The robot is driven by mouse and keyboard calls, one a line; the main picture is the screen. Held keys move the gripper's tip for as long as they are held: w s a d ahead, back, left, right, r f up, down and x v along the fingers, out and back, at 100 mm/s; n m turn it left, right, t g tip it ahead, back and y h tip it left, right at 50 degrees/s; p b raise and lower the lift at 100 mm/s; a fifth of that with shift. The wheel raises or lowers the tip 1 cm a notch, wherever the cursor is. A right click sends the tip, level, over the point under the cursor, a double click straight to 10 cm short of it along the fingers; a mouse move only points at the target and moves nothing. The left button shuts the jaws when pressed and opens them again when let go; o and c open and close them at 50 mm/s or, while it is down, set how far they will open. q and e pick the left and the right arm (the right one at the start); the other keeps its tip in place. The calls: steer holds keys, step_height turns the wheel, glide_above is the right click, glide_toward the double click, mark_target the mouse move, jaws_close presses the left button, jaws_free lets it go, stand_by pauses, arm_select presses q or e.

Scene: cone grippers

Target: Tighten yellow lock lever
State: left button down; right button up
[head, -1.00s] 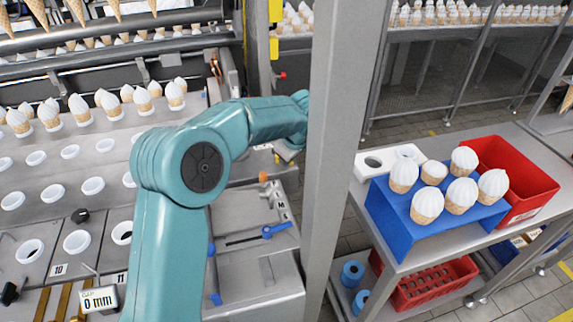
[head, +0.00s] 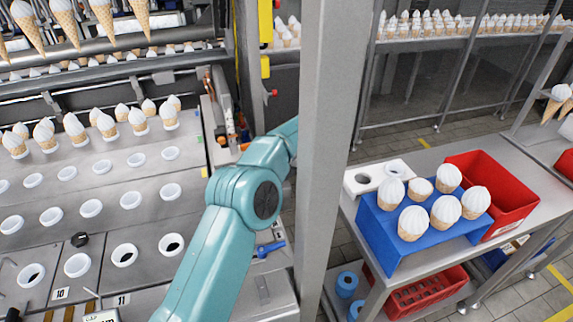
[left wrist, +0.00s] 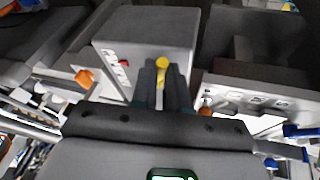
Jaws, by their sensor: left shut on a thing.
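The yellow lock lever shows as a yellow rounded knob (left wrist: 162,62) at the middle of the left wrist view, in front of a grey box-shaped housing (left wrist: 148,28). My left gripper (left wrist: 161,82) has its dark fingers on either side of the knob and is shut on the lever. The lever's shaft is mostly hidden between the fingers. In the head view my teal left arm reaches up and to the right, and its far end goes behind a grey post (head: 335,150). The left gripper and lever are hidden there. My right gripper is not in view.
The post stands close to my arm. A blue lever (head: 268,249) lies beside the arm on the machine bed. White cups and filled cones (head: 75,128) fill the left. A table at right holds a blue cone stand (head: 375,228) and red bin (head: 510,208).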

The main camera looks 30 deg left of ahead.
arm_select(q)
steer(key=shift+a+f+n+p, duration=0.1)
steer(key=shift+f+n+p, duration=0.15)
steer(key=shift+n+p, duration=0.05)
steer(key=shift+s+f, duration=0.1)
steer(key=c, duration=1.1)
jaws_free()
steer(key=shift+a, duration=0.15)
steer(key=shift+r, duration=0.2)
